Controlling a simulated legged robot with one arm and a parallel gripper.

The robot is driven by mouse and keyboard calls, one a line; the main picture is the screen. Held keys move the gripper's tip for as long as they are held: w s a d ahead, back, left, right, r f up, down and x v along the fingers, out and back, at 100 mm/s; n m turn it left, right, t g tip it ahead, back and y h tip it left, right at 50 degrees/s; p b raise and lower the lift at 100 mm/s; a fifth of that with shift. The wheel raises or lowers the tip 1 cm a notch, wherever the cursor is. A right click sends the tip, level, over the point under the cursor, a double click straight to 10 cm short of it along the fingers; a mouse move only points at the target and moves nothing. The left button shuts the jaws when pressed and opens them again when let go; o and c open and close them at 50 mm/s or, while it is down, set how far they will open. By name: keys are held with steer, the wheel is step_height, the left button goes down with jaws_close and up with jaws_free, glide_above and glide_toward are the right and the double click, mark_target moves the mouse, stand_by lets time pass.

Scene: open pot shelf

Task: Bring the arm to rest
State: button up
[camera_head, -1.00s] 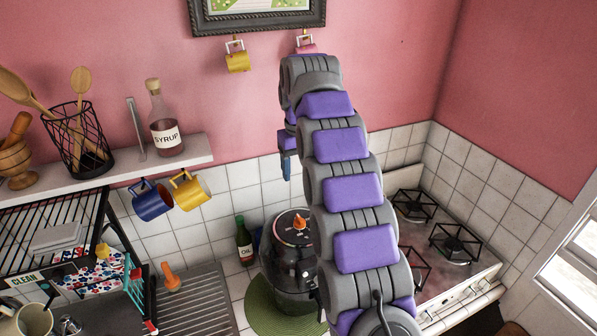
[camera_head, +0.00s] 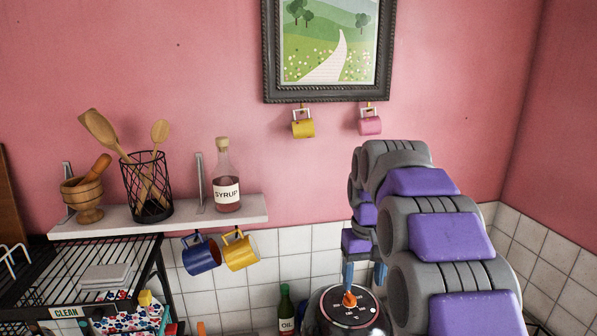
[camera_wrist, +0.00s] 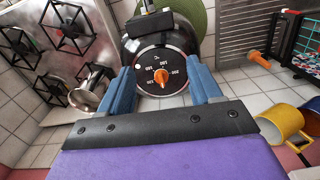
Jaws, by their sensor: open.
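My arm rises from the lower right in the head view and bends downward at its far end. My gripper (camera_head: 364,275) points down there, just above the dark round pot appliance (camera_head: 346,312) with an orange knob. In the wrist view my gripper (camera_wrist: 163,85) shows two blue fingers spread apart with nothing between them. Beyond the fingers is the dial face of the appliance (camera_wrist: 181,66). I cannot tell the exact gap between the fingertips and the appliance.
A shelf (camera_head: 250,208) holds a syrup bottle (camera_head: 227,178) and a utensil basket (camera_head: 148,190). Blue (camera_head: 201,254) and yellow (camera_head: 240,251) mugs hang below. A framed picture (camera_head: 270,60) hangs above two small mugs. The stove (camera_wrist: 70,70) shows in the wrist view.

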steer(key=s+f+b, duration=0.3)
steer(key=s+f, duration=0.4)
steer(key=s, duration=0.5)
steer(key=s+f+m+b, duration=0.1)
steer(key=s+f+b, duration=0.3)
steer(key=s+f, duration=0.3)
steer(key=s+f+g+b, duration=0.1)
steer(key=s+f+b, duration=0.3)
steer(key=s, duration=1.4)
step_height(320, 180, down, 4)
steer(key=shift+f+m, duration=0.1)
steer(key=shift+m, duration=0.3)
